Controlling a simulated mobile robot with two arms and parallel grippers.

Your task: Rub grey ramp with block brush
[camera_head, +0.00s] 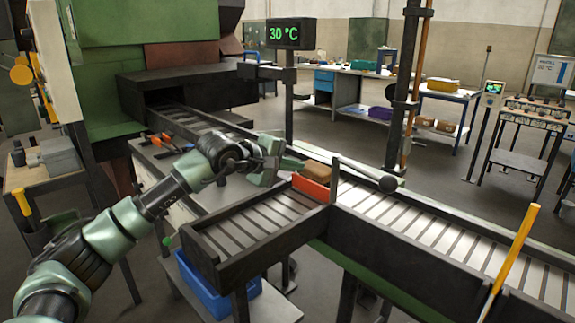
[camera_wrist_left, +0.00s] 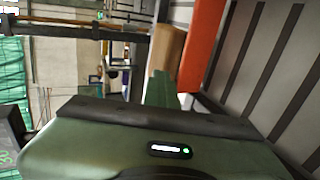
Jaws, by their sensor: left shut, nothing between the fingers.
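A tan block (camera_head: 320,169), perhaps the block brush, sits just behind an upright orange-red plate (camera_head: 310,188); bristles cannot be made out. A grey slatted bed in a dark frame (camera_head: 235,237), which may be the grey ramp, runs from that plate toward the front left. My left gripper (camera_head: 284,164) is shut and empty, just left of the tan block in the head view. In the left wrist view the green fingers (camera_wrist_left: 160,90) point toward the tan block (camera_wrist_left: 168,52), beside the orange-red plate (camera_wrist_left: 203,40). Whether they touch is unclear. My right gripper is out of view.
A roller line (camera_head: 440,240) with dark rails runs right. A yellow-handled pole (camera_head: 518,245) leans at front right. A blue bin (camera_head: 205,288) sits below the bed.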

